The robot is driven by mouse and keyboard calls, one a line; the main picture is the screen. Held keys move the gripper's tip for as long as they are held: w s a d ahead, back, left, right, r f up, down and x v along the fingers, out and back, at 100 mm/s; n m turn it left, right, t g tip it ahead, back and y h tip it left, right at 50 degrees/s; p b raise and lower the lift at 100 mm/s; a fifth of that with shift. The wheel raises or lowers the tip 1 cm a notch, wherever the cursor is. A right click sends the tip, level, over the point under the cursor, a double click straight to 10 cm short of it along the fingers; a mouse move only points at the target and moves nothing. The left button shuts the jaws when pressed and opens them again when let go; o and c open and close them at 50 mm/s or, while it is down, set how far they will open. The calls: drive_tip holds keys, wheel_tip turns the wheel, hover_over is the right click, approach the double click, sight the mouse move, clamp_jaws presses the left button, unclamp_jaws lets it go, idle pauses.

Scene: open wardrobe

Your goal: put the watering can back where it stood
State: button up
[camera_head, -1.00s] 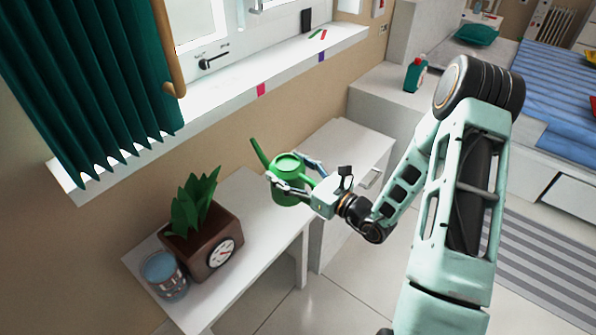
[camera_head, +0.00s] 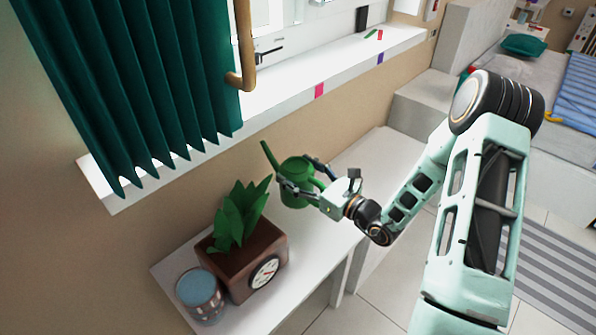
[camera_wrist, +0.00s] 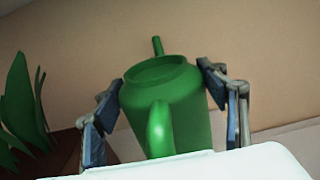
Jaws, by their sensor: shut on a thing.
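The green watering can (camera_head: 297,184) is upright, with its spout pointing up and to the left in the head view. My gripper (camera_head: 294,178) is shut on it, with one finger on each side of its body. In the wrist view the can (camera_wrist: 170,100) fills the middle, its handle toward the camera and the fingers (camera_wrist: 163,100) along both sides. The can is over or at the white desk (camera_head: 305,262), right of the potted plant. I cannot tell whether its base touches the surface.
A potted plant in a brown box with a dial (camera_head: 250,262) and a glass jar with a blue top (camera_head: 200,291) stand on the desk, left of the can. The windowsill (camera_head: 330,82) runs behind. A white cabinet top (camera_head: 375,160) to the right looks clear.

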drive_tip(key=shift+w+a+f, duration=0.1)
drive_tip(key=shift+w+a, duration=0.1)
drive_tip(key=shift+w, duration=0.05)
drive_tip(key=shift+f+b, duration=3)
drive_tip(key=shift+f, duration=0.55)
drive_tip(key=shift+f, duration=0.35)
drive_tip(key=o, duration=2)
drive_tip(key=shift+o, duration=0.2)
drive_tip(key=shift+s+f, duration=0.1)
drive_tip(key=shift+f, duration=0.05)
drive_tip(key=o, duration=0.3)
drive_tip(key=shift+o, duration=0.2)
drive_tip(key=v, duration=1.1)
drive_tip(key=shift+p, duration=0.3)
